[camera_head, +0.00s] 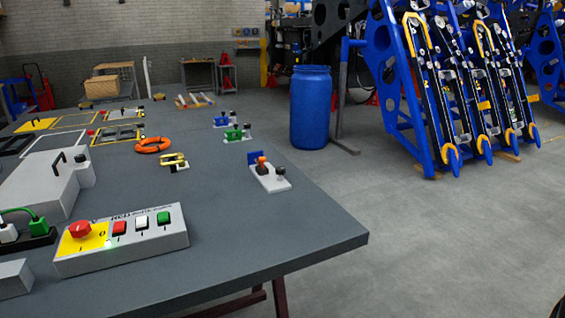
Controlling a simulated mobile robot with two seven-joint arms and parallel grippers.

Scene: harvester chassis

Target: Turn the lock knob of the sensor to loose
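Several small fixtures stand on the grey table. The nearest has a white base (273,182), a blue bracket (254,158), an orange piece (261,160) and a dark round knob (280,171). Farther back are a yellow fixture (174,160), a green one (233,135) and a blue one (221,121). I cannot tell which of them is the sensor, nor how any knob is turned. Neither of my grippers is in view. A dark shape at the bottom right corner is too cut off to identify.
The grey table (215,235) is clear between the nearest fixture and its front right corner. A button box (150,234), a white case (45,188) and an orange ring (152,145) lie on it. A blue barrel (310,108) and blue racks (405,85) stand beyond the open floor.

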